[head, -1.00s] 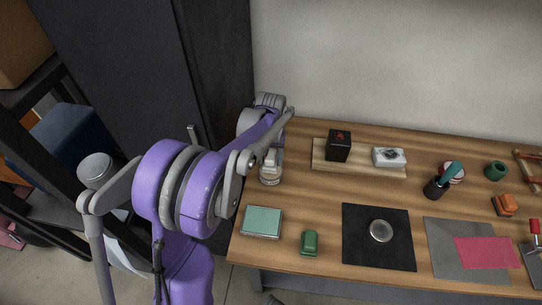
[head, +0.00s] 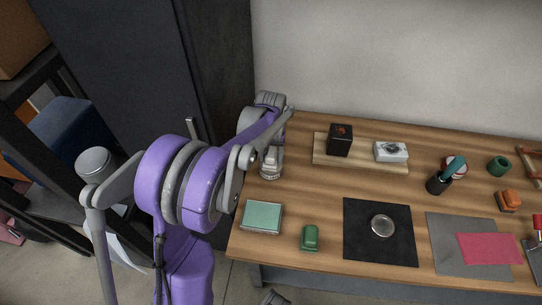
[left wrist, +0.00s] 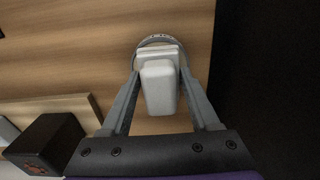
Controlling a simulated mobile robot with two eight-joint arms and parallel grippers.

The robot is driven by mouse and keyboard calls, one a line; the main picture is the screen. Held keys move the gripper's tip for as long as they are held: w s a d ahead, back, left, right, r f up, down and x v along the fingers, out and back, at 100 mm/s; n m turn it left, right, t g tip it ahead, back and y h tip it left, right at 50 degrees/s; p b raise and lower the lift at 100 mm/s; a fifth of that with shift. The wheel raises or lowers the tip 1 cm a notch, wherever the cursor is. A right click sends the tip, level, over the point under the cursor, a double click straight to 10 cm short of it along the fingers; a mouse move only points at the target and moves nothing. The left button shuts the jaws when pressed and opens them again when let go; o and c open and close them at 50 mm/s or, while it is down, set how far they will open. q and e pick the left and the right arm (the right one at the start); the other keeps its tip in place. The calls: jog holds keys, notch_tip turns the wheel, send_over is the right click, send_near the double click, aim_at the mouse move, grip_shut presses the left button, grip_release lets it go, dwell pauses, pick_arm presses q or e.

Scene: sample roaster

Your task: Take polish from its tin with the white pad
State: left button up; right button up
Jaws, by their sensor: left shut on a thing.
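My left gripper (left wrist: 158,85) is shut on the white pad (left wrist: 159,88), gripping it by its sides. The pad is at a small round tin (left wrist: 140,47), whose rim curves around the pad's far end in the left wrist view. In the head view the tin (head: 269,173) stands near the table's back left, with the left gripper (head: 272,157) right above it. The pad hides most of the tin's inside, so I cannot tell how firmly it touches the polish. My right gripper cannot be made out.
A wooden riser (head: 362,161) holds a black box (head: 340,140) and a white box (head: 391,152). A green block (head: 310,237), a pale green box (head: 262,216) and a black mat (head: 365,248) with a silver disc (head: 382,226) lie nearer the front. A dark cabinet (head: 125,70) stands left.

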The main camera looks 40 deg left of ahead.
aim_at(271, 152)
pick_arm(q)
jog(key=shift+f+b, duration=0.4)
jog(key=shift+f, duration=0.15)
dwell(1.1)
jog(key=shift+r, duration=0.1)
jog(key=shift+r+p, duration=2.4)
jog(key=shift+r, duration=1.1)
